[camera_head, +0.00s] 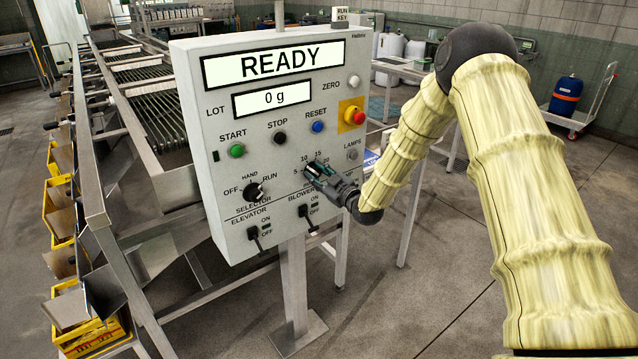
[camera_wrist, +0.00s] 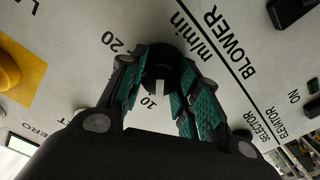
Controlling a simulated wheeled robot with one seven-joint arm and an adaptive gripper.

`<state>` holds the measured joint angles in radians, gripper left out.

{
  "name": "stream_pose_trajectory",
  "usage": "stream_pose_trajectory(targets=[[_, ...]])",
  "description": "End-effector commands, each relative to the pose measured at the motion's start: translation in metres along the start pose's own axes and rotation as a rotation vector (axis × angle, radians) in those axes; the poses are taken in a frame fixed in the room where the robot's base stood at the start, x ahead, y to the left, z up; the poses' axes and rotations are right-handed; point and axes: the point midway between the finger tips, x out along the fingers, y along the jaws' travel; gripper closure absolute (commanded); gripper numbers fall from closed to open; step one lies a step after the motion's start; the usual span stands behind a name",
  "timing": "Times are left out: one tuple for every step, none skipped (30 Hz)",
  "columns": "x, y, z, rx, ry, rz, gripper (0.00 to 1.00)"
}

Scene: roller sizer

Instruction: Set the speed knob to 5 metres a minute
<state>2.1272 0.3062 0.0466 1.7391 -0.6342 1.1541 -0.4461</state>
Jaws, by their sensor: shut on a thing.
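The speed knob (camera_wrist: 159,65) is a black round knob with a white pointer mark, on the light grey panel, seen in the wrist view. Its pointer lies close to the "10" mark, slightly to the side away from "20". My gripper (camera_wrist: 158,85) is shut on the knob, with one green-padded finger on each side. In the head view, my gripper (camera_head: 318,171) covers the knob at the panel's lower right. The marks "10", "15" and "20" show above it.
The control panel (camera_head: 226,130) reads READY and 0 g. Close to my gripper are the selector knob (camera_head: 253,191), the blower switch (camera_head: 307,217) and the lamp button (camera_head: 352,155). The red emergency button (camera_head: 355,116) is above. Open floor lies right of the panel post (camera_head: 297,290).

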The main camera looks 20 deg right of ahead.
Motion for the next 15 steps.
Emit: stream_pose_trajectory(targets=[[0.0005, -0.0025, 0.0049, -0.046, 0.001, 0.0, 0.91], [0.0005, -0.0024, 0.0047, -0.074, 0.002, 0.001, 0.91], [0.0004, -0.0025, 0.0051, -0.11, 0.001, 0.001, 0.91], [0.0004, -0.0025, 0.005, -0.138, 0.001, 0.001, 0.91], [0.0005, -0.0023, 0.0047, -0.164, 0.002, 0.002, 0.91], [0.0006, -0.0022, 0.0043, -0.201, 0.002, 0.001, 0.91], [0.0006, -0.0023, 0.0044, -0.225, 0.002, 0.001, 0.91], [0.0006, -0.0023, 0.0045, -0.251, 0.002, 0.001, 0.91], [0.0006, -0.0022, 0.0043, -0.283, 0.001, 0.001, 0.91], [0.0006, -0.0019, 0.004, -0.306, 0.001, 0.001, 0.91], [0.0006, -0.0018, 0.0037, -0.328, 0.001, 0.001, 0.91], [0.0005, -0.0018, 0.0038, -0.358, 0.001, 0.001, 0.91], [0.0004, -0.0018, 0.0038, -0.377, 0.001, 0.001, 0.91], [0.0004, -0.002, 0.0036, -0.396, 0.001, 0.001, 0.91], [0.0003, -0.0019, 0.0032, -0.421, 0.001, 0.0, 0.91]])
